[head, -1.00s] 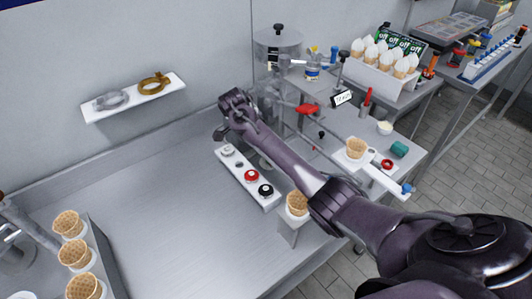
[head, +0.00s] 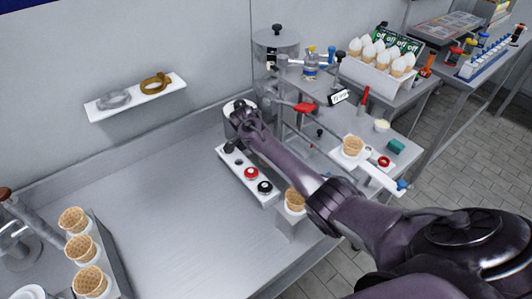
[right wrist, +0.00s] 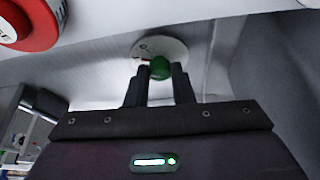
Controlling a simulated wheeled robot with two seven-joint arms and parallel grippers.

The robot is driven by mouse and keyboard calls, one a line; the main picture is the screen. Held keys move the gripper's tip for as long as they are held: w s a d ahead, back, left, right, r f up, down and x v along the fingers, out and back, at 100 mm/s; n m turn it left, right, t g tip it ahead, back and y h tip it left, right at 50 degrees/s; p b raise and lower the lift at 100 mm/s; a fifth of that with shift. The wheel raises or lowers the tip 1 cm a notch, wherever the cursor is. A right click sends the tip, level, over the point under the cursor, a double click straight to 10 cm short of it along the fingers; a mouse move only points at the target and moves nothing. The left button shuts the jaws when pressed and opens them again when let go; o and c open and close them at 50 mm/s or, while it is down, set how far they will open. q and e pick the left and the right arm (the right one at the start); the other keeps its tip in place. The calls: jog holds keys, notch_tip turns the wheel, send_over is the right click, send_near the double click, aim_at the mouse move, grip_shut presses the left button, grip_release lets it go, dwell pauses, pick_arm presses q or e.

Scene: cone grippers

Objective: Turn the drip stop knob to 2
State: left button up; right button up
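A green round knob (right wrist: 160,67) stands in front of a pale round plate (right wrist: 172,47) in the right wrist view; I cannot read its markings. My right gripper (right wrist: 161,78) has its two dark fingers close to the knob's two sides. I see no clear gap, but cannot tell whether they press on it. In the head view my right gripper (head: 241,110) is over the grey cylinder (head: 231,128) at the counter's back. It hides the knob there. I cannot tell which number the knob points to. My left gripper is not in view.
A white strip with red and black buttons (head: 251,174) lies in front of the cylinder. A clear-walled dispenser (head: 278,50) stands behind right. Waffle cones (head: 75,220) stand at lower left, and another cone (head: 295,200) is near my forearm. The middle counter (head: 170,225) is clear.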

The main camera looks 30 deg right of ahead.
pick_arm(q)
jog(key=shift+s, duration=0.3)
pick_arm(e)
grip_shut()
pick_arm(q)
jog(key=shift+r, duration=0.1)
pick_arm(e)
jog(key=shift+r, duration=0.1)
jog(key=n+p, duration=0.2)
jog(key=shift+s+r+t+p, duration=0.1)
jog(key=shift+r+t+p, duration=0.05)
jog(key=shift+t+p, duration=0.25)
jog(key=n+t+p, duration=0.1)
jog(key=n+p, duration=0.1)
jog(key=n, duration=0.1)
jog(key=shift+s, duration=0.1)
pick_arm(q)
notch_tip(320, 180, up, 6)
jog(key=p, duration=0.1)
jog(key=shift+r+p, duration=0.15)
jog(key=shift+p, duration=0.25)
pick_arm(e)
jog(key=shift+d+n+t+y, duration=0.15)
jog(key=shift+n+t+y, duration=0.3)
jog(key=shift+n, duration=0.85)
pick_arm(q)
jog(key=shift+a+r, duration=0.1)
